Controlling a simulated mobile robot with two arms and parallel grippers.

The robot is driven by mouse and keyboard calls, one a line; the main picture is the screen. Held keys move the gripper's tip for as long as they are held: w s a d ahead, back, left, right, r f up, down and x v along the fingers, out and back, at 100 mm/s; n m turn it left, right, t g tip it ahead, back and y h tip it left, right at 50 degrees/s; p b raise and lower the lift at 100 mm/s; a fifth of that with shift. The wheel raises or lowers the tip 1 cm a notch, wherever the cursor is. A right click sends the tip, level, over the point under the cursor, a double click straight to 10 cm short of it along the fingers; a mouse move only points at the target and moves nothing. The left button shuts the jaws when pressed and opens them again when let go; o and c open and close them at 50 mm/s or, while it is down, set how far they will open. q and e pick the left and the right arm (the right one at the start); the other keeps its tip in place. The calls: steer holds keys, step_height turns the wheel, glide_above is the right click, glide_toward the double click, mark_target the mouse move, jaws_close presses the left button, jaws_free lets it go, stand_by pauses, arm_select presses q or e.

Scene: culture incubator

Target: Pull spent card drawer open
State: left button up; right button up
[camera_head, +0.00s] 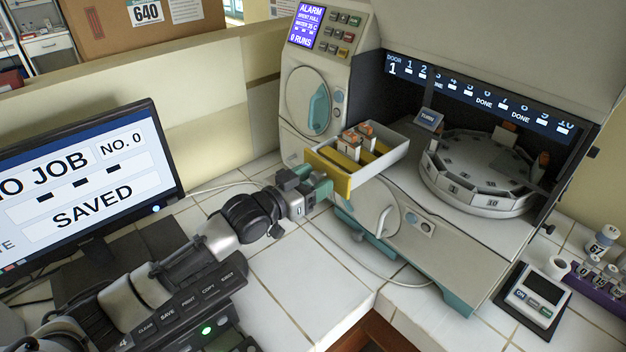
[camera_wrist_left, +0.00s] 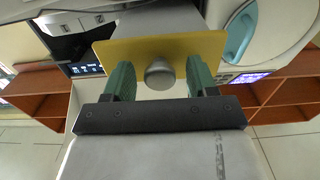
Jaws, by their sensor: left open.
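The spent card drawer (camera_head: 397,158) stands out from the front of the white machine, and its inside shows from above. It has a yellow front plate (camera_head: 329,176) and holds a few orange-topped cards (camera_head: 357,136). My left gripper (camera_head: 316,184) is at that plate. In the left wrist view the yellow plate (camera_wrist_left: 198,48) faces me with a round grey knob (camera_wrist_left: 159,74) at its middle. The green fingers of my left gripper (camera_wrist_left: 159,82) are open, one on each side of the knob, with gaps between. The knob is hidden in the head view. My right gripper is not in view.
The machine's screen (camera_head: 311,27) reads ALARM and SPENT FULL. A round carousel (camera_head: 478,190) sits in the open bay at right. A monitor (camera_head: 85,185) and button panel (camera_head: 178,317) stand at left. White tiled counter (camera_head: 300,265) is clear below the drawer.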

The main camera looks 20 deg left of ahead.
arm_select(q)
steer(key=shift+s, duration=0.1)
steer(key=shift+s+a+f, duration=0.15)
steer(key=shift+s+a, duration=0.1)
steer(key=b+v, duration=0.3)
steer(key=v, duration=0.7)
